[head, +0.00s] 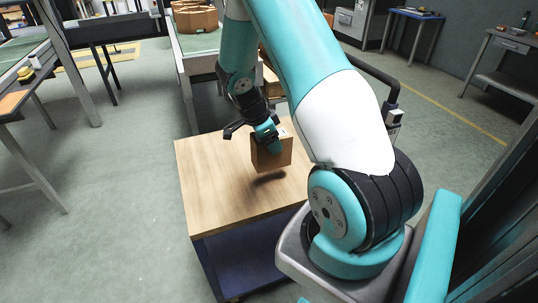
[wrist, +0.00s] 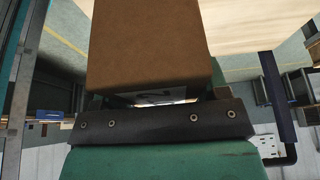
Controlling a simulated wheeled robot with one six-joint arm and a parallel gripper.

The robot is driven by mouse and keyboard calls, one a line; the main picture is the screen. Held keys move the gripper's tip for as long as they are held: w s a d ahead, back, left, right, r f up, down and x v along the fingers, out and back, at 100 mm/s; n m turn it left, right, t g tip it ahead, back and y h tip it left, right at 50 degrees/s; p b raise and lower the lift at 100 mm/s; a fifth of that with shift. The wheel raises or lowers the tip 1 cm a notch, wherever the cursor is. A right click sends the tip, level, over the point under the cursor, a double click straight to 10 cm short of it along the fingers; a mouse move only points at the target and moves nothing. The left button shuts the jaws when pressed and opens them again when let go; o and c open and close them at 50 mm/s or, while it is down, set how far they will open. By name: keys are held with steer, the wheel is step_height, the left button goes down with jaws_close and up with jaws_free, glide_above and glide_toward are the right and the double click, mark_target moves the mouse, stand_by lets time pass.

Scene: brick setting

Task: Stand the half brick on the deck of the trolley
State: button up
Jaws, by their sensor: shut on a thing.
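The half brick (head: 270,155) is a brown block with a pale label on its top. My gripper (head: 268,138) is shut on it and holds it upright over the wooden deck of the trolley (head: 215,190). A dark shadow lies on the deck below the brick, and a small gap seems to show between them. In the wrist view the brick (wrist: 150,45) fills the upper middle, in front of the dark gripper bar (wrist: 160,122). The deck (wrist: 260,25) shows at its upper right. My arm hides the deck's right part in the head view.
The deck is bare left of and in front of the brick. Behind the trolley stands a conveyor or table (head: 200,42) with brown curved pieces (head: 195,18) on it. A black handle (head: 375,72) rises at the back right. Open floor (head: 110,200) lies to the left.

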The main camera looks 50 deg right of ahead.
mark_target(270, 155)
steer(key=shift+f, duration=2.85)
steer(key=o, duration=1.3)
steer(key=shift+f, duration=0.1)
